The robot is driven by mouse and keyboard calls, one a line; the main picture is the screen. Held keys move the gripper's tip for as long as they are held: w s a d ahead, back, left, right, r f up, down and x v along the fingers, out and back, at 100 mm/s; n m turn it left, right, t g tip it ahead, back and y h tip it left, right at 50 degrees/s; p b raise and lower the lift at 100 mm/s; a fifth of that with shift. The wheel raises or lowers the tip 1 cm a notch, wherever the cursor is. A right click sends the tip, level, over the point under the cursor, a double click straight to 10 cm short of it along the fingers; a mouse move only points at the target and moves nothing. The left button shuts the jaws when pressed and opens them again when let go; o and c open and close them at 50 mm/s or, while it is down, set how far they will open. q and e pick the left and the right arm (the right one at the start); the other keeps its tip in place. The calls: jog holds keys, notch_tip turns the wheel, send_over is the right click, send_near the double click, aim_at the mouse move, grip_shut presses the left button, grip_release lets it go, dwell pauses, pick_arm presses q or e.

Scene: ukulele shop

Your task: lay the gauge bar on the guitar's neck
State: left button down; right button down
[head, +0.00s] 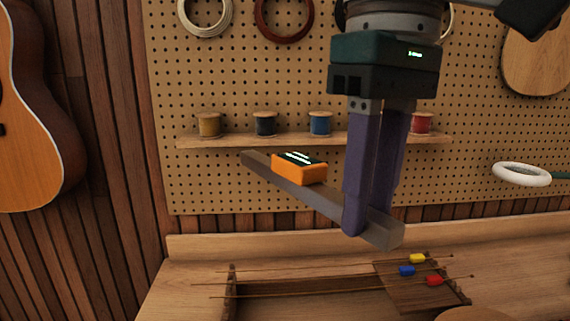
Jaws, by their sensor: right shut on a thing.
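The gauge bar (318,198) is a long grey bar with an orange box on top that has a lit display. My right gripper (371,208) points down with its purple fingers shut on the bar near its right end. The bar is in the air above the bench, slanting from upper left to lower right in the picture. Below it on the bench is a dark wooden stringed piece (397,292), which looks like the guitar's neck, with strings running left to right. The bar is apart from it. My left gripper is not in view.
Behind is a pegboard (230,80) with a shelf (215,141) of spools. A guitar (35,110) hangs at left. The bench (180,285) is bare at left.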

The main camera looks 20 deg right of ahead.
jog(key=d+f+n+b, duration=0.1)
jog(key=f+n, duration=0.3)
jog(key=f, duration=0.3)
jog(key=w+d+f+n+b, duration=0.1)
jog(key=f+n, duration=0.3)
jog(key=f, duration=0.3)
jog(key=w+d+f+n+b, duration=0.1)
jog(key=d+f+n, duration=0.1)
jog(key=f+n, duration=0.2)
notch_tip(320, 180, down, 3)
jog(key=shift+f+b, duration=0.15)
jog(key=shift+b, duration=0.15)
notch_tip(320, 180, down, 4)
jog(key=b, duration=0.5)
jog(key=shift+f, duration=0.1)
jog(key=shift+f+b, duration=0.4)
jog(key=shift+f, duration=0.5)
jog(key=shift+p, duration=0.45)
jog(key=shift+c, duration=1.7)
grip_release()
jog(key=shift+d, duration=0.1)
